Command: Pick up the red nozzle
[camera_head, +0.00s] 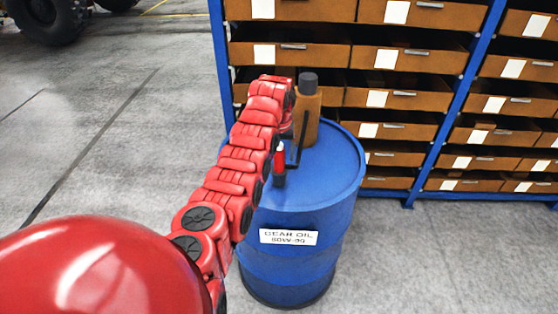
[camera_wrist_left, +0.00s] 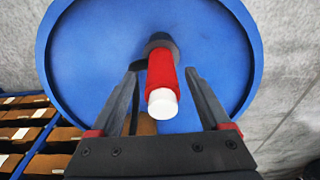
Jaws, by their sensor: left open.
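The red nozzle (camera_head: 280,158) stands upright on its dark base on top of the blue drum (camera_head: 345,165). In the left wrist view the nozzle (camera_wrist_left: 161,72) shows a red body and a white tip, with its dark base against the blue drum lid (camera_wrist_left: 90,60). My left gripper (camera_head: 293,158) is beside the nozzle over the drum top. In the left wrist view its two dark fingers (camera_wrist_left: 161,80) are open, one on each side of the nozzle, with gaps visible. My right gripper is not in view.
A brown bottle with a dark cap (camera_head: 308,105) stands on the drum close behind my left gripper. A blue rack with brown drawers (camera_head: 405,60) is behind the drum. The grey floor (camera_head: 440,260) to the right of the drum is clear.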

